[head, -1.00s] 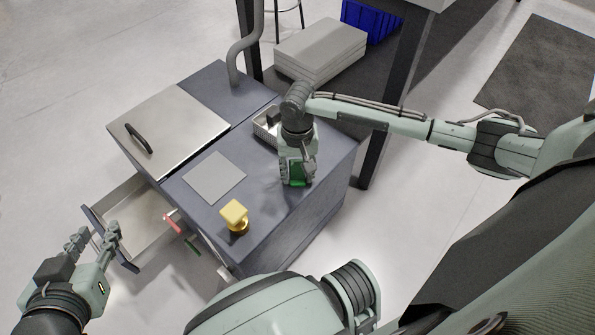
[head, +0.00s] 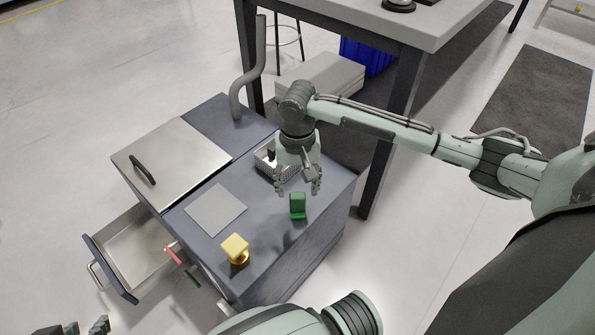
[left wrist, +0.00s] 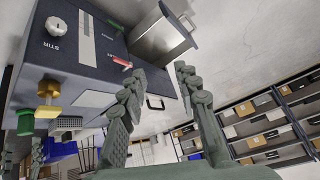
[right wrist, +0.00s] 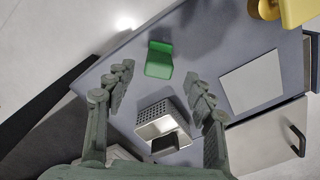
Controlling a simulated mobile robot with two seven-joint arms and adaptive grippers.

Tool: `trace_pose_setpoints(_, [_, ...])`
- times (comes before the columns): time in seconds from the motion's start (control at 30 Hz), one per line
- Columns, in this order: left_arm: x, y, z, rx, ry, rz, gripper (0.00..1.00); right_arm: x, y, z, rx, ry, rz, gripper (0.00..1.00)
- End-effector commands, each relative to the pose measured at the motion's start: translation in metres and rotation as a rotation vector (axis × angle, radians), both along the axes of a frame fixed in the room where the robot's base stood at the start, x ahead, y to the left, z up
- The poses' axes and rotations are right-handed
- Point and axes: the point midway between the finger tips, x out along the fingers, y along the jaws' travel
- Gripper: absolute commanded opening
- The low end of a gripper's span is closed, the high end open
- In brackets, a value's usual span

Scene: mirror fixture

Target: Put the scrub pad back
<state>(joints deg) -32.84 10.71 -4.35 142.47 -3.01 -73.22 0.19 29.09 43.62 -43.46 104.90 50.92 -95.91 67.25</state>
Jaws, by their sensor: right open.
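A green block with an upright part, which looks like the scrub pad (head: 298,206), stands on the dark worktop near its right edge. It also shows in the right wrist view (right wrist: 158,62), ahead of the fingertips. My right gripper (head: 300,187) is open and empty just behind and above it, apart from it. A perforated metal basket (head: 266,160) with a dark item inside sits behind my right gripper; it shows in the right wrist view (right wrist: 160,118) between the fingers. My left gripper (left wrist: 160,70) is open and empty, with only its tips in the head view at bottom left.
A yellow block on a round base (head: 236,249) stands at the worktop's front. A flat grey plate (head: 216,209) lies on the top. A metal lid with a black handle (head: 143,170) covers the left part. An empty drawer (head: 135,250) is pulled out. A bent pipe (head: 243,85) rises behind.

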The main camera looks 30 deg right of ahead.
Motion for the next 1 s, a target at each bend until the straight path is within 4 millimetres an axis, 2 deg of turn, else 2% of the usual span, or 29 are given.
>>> trace_pose_setpoints(0.03, [-0.007,0.007,-0.001,0.013,0.036,0.013,0.32,0.0,0.0,0.01,0.001,-0.002,0.001,0.54])
trace_pose_setpoints(0.2, [-0.027,0.022,-0.01,0.043,0.133,0.048,0.32,0.0,0.0,0.03,0.001,0.0,0.001,0.54])
trace_pose_setpoints(0.37, [-0.036,0.029,-0.013,0.055,0.175,0.063,0.32,-0.002,0.004,0.035,0.006,-0.003,0.016,0.54])
trace_pose_setpoints(0.47, [-0.037,0.03,-0.014,0.057,0.181,0.066,0.32,-0.012,0.023,0.027,0.035,-0.033,0.093,0.54])
trace_pose_setpoints(0.6, [-0.037,0.03,-0.014,0.057,0.181,0.066,0.32,-0.037,0.066,0.009,0.105,-0.152,0.29,0.54])
trace_pose_setpoints(0.7, [-0.037,0.03,-0.014,0.057,0.18,0.066,0.32,-0.057,0.082,0.007,0.118,-0.276,0.41,0.54])
trace_pose_setpoints(0.77, [-0.037,0.03,-0.014,0.057,0.18,0.066,0.32,-0.07,0.08,0.007,0.095,-0.34,0.458,0.54])
trace_pose_setpoints(0.83, [-0.037,0.03,-0.014,0.057,0.18,0.066,0.32,-0.085,0.067,0.009,0.04,-0.396,0.498,0.54])
trace_pose_setpoints(1.0, [-0.037,0.03,-0.014,0.058,0.179,0.065,0.32,-0.125,0.015,0.016,-0.142,-0.429,0.556,0.54])
